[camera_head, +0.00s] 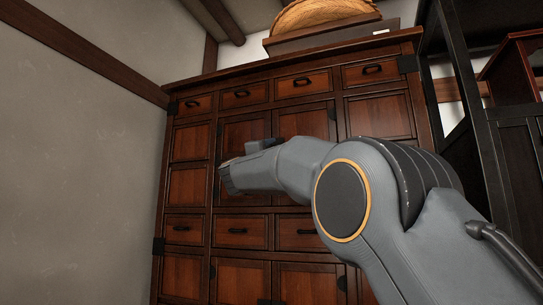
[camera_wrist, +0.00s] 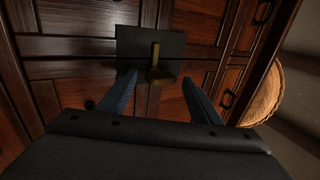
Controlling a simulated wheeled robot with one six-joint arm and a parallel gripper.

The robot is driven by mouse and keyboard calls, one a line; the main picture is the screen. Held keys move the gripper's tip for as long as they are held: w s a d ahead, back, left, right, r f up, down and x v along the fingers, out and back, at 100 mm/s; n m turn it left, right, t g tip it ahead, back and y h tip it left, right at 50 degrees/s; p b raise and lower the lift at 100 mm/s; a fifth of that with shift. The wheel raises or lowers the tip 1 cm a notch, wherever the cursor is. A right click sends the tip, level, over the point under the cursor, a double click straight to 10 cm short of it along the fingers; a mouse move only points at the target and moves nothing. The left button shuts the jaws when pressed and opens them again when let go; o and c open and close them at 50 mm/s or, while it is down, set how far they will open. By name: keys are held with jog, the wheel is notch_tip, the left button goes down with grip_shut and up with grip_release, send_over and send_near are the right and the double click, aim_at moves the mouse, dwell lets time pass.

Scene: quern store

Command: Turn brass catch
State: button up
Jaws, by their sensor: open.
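My gripper (camera_wrist: 158,78) is open, with one blue finger on each side of the catch's lower end. No contact between fingers and catch is visible, and I cannot tell the remaining gap in depth. In the head view my gripper (camera_head: 226,178) is in front of the cabinet's middle doors (camera_head: 248,130); the catch is hidden there behind my arm.
The cabinet (camera_head: 189,145) has several drawers with dark handles above and below the doors. A woven basket (camera_head: 315,14) rests on top; it also shows in the wrist view (camera_wrist: 268,95). A plain wall (camera_head: 80,160) is at left, a dark frame (camera_head: 490,150) at right.

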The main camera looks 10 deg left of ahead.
jog(key=b+v, duration=0.2)
jog(key=v, duration=0.5)
jog(key=shift+s+f, duration=0.15)
jog(key=shift+s, duration=0.15)
jog(key=shift+a, duration=0.1)
